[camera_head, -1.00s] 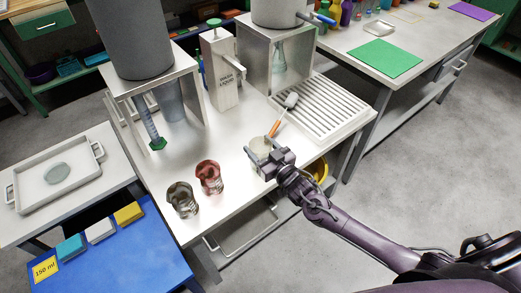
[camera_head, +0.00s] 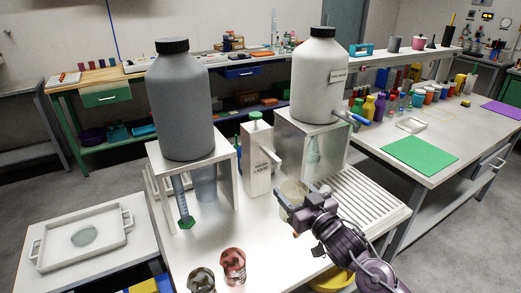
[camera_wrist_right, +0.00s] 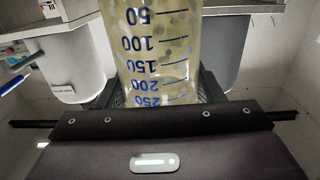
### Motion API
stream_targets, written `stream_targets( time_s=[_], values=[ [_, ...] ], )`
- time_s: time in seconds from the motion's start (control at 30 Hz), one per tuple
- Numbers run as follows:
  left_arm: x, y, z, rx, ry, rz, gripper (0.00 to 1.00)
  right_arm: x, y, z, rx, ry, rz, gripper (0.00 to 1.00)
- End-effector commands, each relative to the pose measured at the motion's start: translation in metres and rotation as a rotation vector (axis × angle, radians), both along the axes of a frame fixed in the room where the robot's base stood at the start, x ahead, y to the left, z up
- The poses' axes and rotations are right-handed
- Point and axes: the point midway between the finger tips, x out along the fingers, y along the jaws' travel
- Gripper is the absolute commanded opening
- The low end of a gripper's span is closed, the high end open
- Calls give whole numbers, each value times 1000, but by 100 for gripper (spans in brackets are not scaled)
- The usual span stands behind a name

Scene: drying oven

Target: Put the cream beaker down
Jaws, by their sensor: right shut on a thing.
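The cream beaker (camera_head: 292,191) is held by my right gripper (camera_head: 300,208) above the right part of the white worktable (camera_head: 215,225). It stands out just right of the white liquid dispenser (camera_head: 258,165) and left of the slatted drying rack (camera_head: 355,200). In the right wrist view the beaker (camera_wrist_right: 158,55) is see-through, with pale dotted contents and blue volume marks. The dark jaws of the right gripper (camera_wrist_right: 158,95) close on it from both sides. Its base is hidden, so I cannot tell its gap to the table. My left gripper is not in view.
A red beaker (camera_head: 232,265) and a dark metallic beaker (camera_head: 201,280) stand at the table's front. A grey bottle (camera_head: 182,100) and a white bottle (camera_head: 320,80) sit on stands behind. A tray (camera_head: 85,237) lies on the left side table. The table's middle is clear.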

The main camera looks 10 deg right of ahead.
Motion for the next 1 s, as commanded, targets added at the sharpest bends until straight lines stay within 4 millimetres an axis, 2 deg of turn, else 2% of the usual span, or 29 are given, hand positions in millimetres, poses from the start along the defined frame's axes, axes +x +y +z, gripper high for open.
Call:
stream_targets(
  time_s=[0.13,0.27,0.5,0.77,1.0],
  values=[
    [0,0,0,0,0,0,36,-14,5,-5,2,-8,-18,35],
    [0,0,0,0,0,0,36,-43,9,-13,9,-23,-72,35],
    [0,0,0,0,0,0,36,-102,-3,-23,8,-18,-231,35],
    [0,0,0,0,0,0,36,-139,-15,-33,0,5,-315,35],
    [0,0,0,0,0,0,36,-186,-15,-52,-1,7,-315,35]
  ],
)
